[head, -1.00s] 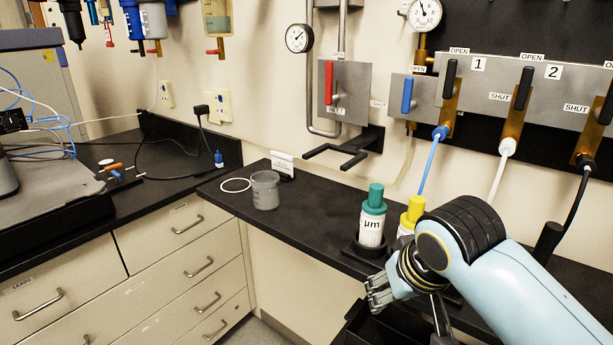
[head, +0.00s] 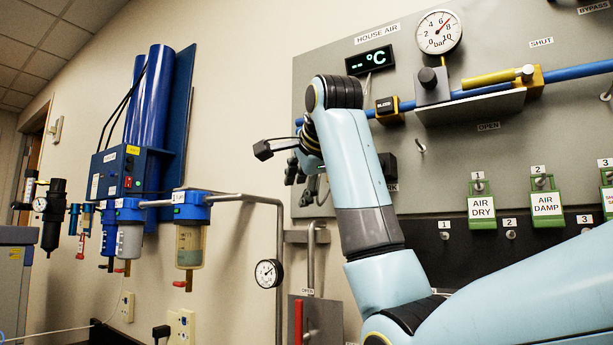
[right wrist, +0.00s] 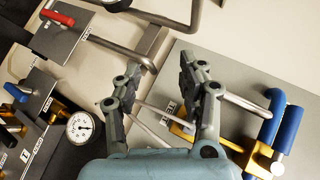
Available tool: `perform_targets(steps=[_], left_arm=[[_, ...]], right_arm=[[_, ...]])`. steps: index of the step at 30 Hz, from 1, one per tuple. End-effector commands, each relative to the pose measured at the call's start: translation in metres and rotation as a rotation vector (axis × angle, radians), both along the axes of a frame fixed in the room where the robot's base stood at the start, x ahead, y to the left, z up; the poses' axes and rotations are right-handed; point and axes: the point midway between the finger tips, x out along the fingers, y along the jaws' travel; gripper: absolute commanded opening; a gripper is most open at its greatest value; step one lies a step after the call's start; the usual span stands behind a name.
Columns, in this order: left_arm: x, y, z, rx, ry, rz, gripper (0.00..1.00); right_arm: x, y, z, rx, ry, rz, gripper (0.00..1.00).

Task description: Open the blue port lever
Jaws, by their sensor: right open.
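The blue port lever (right wrist: 16,92) is at the left edge of the right wrist view, on a grey plate with brass fittings. It is outside the head view. My right gripper (right wrist: 160,72) is open, with its two dark fingers spread and nothing between them. In the right wrist view the lever lies well to the left of the fingers, clear of them. In the head view my right gripper (head: 277,160) is raised in front of the left edge of the large grey panel, partly hidden by my arm. My left gripper is not in view.
A red lever (head: 298,320) on a grey plate shows low in the head view; a red lever (right wrist: 58,17) also shows in the right wrist view. A grey pipe (head: 279,240) and wall gauge (head: 268,273) are beside it. The house-air panel (head: 450,180) carries a yellow-handled valve (head: 495,77).

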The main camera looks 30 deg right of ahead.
Motion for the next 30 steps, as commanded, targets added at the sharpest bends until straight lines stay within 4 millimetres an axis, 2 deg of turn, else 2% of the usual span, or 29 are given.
perform_targets(steps=[1, 3, 6, 9, 12, 14, 24, 30], left_arm=[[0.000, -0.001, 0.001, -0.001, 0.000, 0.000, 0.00], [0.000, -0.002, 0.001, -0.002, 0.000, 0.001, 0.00], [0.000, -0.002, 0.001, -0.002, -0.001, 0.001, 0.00], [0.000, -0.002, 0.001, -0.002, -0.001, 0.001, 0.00], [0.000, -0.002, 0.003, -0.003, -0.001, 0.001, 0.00], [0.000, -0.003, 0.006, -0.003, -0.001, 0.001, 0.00], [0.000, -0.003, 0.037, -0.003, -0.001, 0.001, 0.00], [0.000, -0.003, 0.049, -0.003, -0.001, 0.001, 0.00]], right_arm=[[-0.004, -0.005, 0.047, 0.069, -0.075, -0.045, 0.41], [-0.012, -0.011, 0.098, 0.170, -0.163, -0.104, 0.41], [-0.026, -0.018, 0.151, 0.285, -0.255, -0.160, 0.41], [-0.037, -0.021, 0.181, 0.356, -0.310, -0.191, 0.41], [-0.039, -0.024, 0.193, 0.386, -0.330, -0.205, 0.41], [-0.035, -0.026, 0.193, 0.391, -0.333, -0.208, 0.41], [0.022, -0.047, 0.178, 0.388, -0.330, -0.207, 0.41], [0.048, -0.056, 0.169, 0.389, -0.332, -0.206, 0.41]])
